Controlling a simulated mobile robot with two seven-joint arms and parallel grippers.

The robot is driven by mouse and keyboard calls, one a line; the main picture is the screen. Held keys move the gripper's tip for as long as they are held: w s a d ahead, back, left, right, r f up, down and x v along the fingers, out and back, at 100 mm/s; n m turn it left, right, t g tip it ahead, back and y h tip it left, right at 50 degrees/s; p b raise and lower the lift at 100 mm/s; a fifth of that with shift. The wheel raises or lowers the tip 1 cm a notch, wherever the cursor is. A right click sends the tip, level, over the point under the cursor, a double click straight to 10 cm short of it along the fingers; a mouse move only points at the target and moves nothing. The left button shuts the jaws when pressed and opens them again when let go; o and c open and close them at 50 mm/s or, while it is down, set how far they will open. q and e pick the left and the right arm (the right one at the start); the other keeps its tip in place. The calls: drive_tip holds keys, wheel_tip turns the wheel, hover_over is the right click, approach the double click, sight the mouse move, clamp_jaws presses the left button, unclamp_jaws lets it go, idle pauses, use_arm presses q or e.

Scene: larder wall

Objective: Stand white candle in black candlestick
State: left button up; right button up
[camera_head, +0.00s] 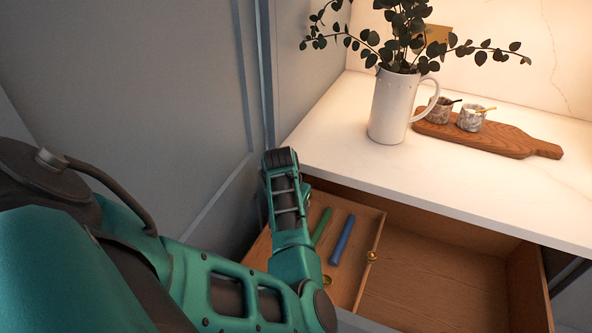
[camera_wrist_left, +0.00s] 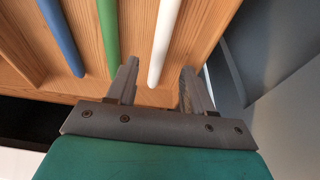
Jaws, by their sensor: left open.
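The white candle (camera_wrist_left: 164,38) lies in the open wooden drawer (camera_head: 440,278), beside a green candle (camera_wrist_left: 109,35) and a blue candle (camera_wrist_left: 60,35). My left gripper (camera_wrist_left: 160,68) is open over the drawer, its fingers apart with the near end of the white candle showing between them, closer to the left finger. It is not shut on the candle. In the head view my left arm hides the white candle, and I cannot make out the fingers. I see no black candlestick in either view. My right gripper is not in view.
The green (camera_head: 321,227) and blue (camera_head: 342,240) candles lie left of the drawer's divider; the right compartment looks empty. On the white counter (camera_head: 340,150) stand a white jug (camera_head: 392,105) with leafy stems and a wooden board (camera_head: 500,138) with two small pots. A grey wall is at left.

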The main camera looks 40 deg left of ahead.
use_arm(q)
drive_tip(key=x, duration=0.4)
drive_tip(key=shift+f+b, duration=0.3)
drive_tip(key=shift+b, duration=0.1)
clamp_jaws()
